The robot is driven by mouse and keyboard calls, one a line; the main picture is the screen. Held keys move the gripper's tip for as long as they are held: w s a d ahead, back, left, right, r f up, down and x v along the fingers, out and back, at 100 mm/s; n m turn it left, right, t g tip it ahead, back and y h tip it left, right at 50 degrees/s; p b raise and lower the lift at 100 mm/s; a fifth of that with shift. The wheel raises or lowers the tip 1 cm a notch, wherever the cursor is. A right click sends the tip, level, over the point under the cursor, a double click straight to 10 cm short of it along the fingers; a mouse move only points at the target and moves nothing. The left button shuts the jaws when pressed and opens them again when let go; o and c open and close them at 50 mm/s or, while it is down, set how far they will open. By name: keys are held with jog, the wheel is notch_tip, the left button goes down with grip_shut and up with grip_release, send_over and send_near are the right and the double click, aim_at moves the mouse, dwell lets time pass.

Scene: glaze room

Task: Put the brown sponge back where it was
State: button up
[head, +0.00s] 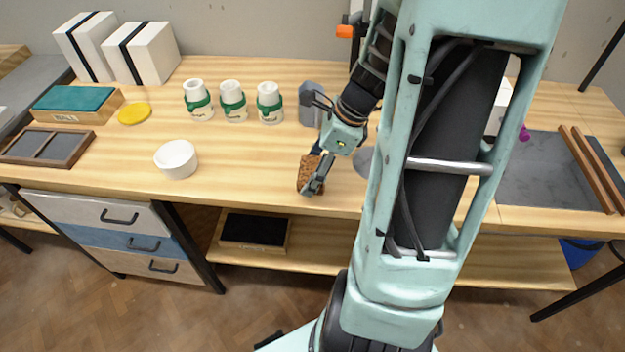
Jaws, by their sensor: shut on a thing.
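The brown sponge (305,174) is a speckled brown block near the front edge of the wooden table, in the middle of the head view. My gripper (316,178) is shut on the sponge, with one finger in front of its right side. The other finger is mostly hidden. The sponge is at or just above the tabletop; I cannot tell whether it touches it. My arm covers part of the table to the right of the sponge.
A white bowl (176,159) stands to the left. Three jars with green labels (233,101) stand behind, beside a grey object (311,103). A yellow disc (134,113), a teal-topped box (76,103) and a dark divided tray (47,146) lie farther left. Table (245,168) is clear between bowl and sponge.

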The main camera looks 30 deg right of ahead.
jog(key=shift+f+b, duration=0.7)
jog(key=shift+f, duration=0.5)
jog(key=shift+f, duration=0.15)
jog(key=o, duration=1.2)
jog(key=p+v, duration=0.2)
jog(key=v, duration=1)
jog(key=shift+r+p, duration=0.25)
jog(key=shift+p, duration=0.1)
